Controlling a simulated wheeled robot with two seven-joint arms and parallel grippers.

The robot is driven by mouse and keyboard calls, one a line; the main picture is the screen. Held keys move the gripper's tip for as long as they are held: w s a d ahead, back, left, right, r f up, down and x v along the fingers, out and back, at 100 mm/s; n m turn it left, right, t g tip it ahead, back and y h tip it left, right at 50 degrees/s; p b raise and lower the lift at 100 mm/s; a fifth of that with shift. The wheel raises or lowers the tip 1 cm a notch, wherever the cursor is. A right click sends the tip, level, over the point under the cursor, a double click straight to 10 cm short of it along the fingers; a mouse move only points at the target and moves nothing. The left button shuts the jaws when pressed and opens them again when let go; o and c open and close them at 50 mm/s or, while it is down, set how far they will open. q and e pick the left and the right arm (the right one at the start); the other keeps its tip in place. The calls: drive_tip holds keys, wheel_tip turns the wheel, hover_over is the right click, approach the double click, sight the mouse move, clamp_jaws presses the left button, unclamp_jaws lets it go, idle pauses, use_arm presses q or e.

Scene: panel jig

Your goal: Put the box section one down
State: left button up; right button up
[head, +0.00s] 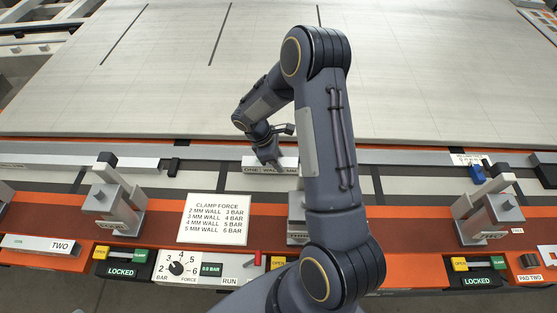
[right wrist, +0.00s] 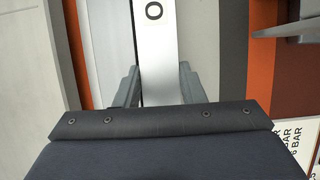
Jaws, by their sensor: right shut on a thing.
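Box section one (head: 258,169), a pale metal bar with "ONE WALL" lettering on its front face, lies along the light and dark striped strip behind the orange rail. My right gripper (head: 267,155) is shut on it from above. In the right wrist view the silver box section (right wrist: 156,50) with an "O" on it runs between the two grey fingers (right wrist: 158,88). My right arm hides its right end in the head view. I cannot tell whether its underside touches the strip. My left gripper is not in view.
Grey clamps stand at left (head: 115,205) and right (head: 485,213); another (head: 297,218) is partly behind my arm. A clamp force sign (head: 215,218), a dial (head: 178,268) and a bar labelled TWO (head: 40,245) are at the front. A large pale panel (head: 160,70) lies behind.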

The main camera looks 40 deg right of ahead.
drive_tip(key=shift+f, duration=0.5)
drive_tip(key=shift+f, duration=0.1)
drive_tip(key=o, duration=1.2)
drive_tip(key=shift+c, duration=0.2)
